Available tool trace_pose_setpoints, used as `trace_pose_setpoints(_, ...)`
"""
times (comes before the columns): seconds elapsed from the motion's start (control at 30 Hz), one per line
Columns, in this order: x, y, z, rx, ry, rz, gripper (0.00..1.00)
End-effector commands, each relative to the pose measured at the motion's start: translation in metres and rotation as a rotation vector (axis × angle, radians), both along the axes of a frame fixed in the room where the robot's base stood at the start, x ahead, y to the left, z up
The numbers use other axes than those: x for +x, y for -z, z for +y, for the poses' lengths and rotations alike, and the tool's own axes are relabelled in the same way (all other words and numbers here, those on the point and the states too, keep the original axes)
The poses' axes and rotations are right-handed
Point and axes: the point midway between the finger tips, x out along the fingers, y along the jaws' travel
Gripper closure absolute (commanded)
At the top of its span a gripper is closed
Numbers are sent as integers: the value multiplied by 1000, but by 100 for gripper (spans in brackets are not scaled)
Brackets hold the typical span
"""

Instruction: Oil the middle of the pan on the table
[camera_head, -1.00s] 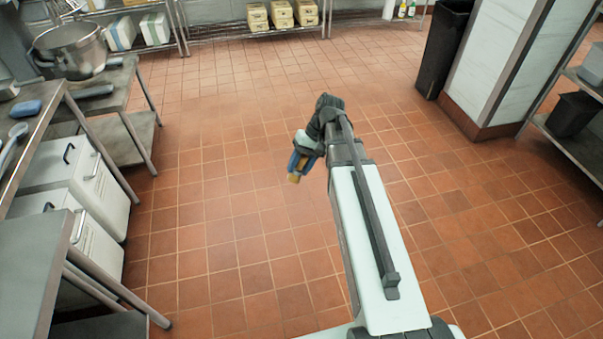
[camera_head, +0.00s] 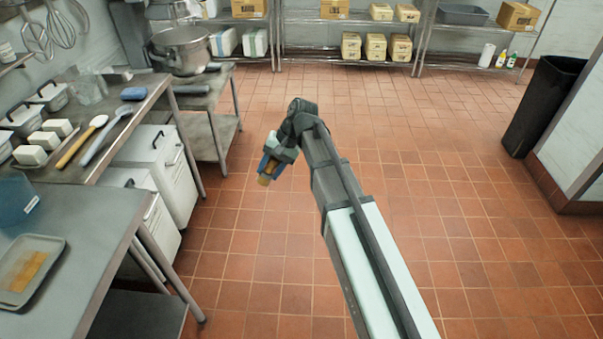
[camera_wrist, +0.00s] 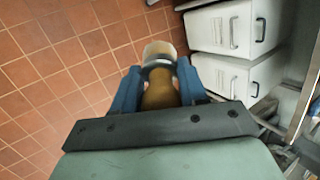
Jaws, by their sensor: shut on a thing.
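My gripper (camera_head: 272,163) is over the open floor, to the right of the tables in the head view. It is shut on a brush, whose tan end (camera_head: 264,180) points down. A grey pan (camera_head: 48,246) lies on the near steel table at the lower left, cut off by the picture edge. A golden-brown patch (camera_head: 28,272) shows in its middle. The gripper is well apart from the pan.
A blue translucent container (camera_head: 14,204) stands behind the pan on the steel table (camera_head: 95,225). The table behind holds utensils, white blocks and lidded tins. A large pot (camera_head: 180,48) stands farther back. White bins (camera_head: 158,160) are under the tables. The red tiled floor is clear.

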Motion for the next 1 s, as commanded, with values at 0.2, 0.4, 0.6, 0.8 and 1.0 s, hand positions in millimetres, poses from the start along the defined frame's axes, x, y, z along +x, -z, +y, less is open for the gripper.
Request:
trace_pose_setpoints(0.2, -15, -18, 71, 1, -1, -3, 88)
trace_pose_setpoints(0.4, -35, -36, 133, 1, 3, -5, 88)
trace_pose_setpoints(0.6, -63, -53, 193, 4, 5, -7, 88)
trace_pose_setpoints(0.8, -96, -71, 250, 3, 9, -8, 88)
trace_pose_setpoints(1.0, -134, -90, 304, 5, 11, -10, 88)
